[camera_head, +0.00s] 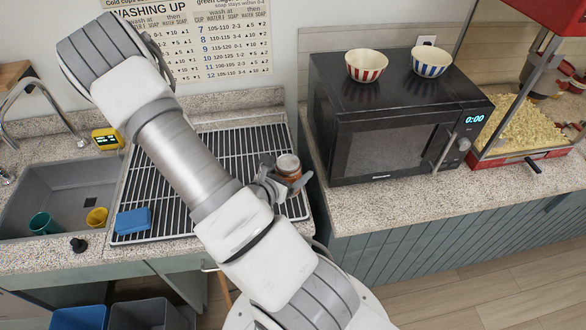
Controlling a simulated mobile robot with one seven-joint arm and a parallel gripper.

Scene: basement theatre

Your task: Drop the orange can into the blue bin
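The orange can (288,167), with a silver top, stands roughly upright near the right edge of the black drying rack. My gripper (286,178) is at the can, with a dark finger on either side of it. The gripper and arm hide the can's lower part, so I cannot tell whether the fingers press on it or whether it rests on the rack. The blue bin (78,318) is on the floor at the bottom left, below the counter and cut off by the picture edge.
A grey bin (150,314) stands right beside the blue bin. The drying rack (230,148) holds a blue sponge (133,221). The sink (60,195) with two cups is at left. A microwave (395,120) with two striped bowls stands close to the gripper's right.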

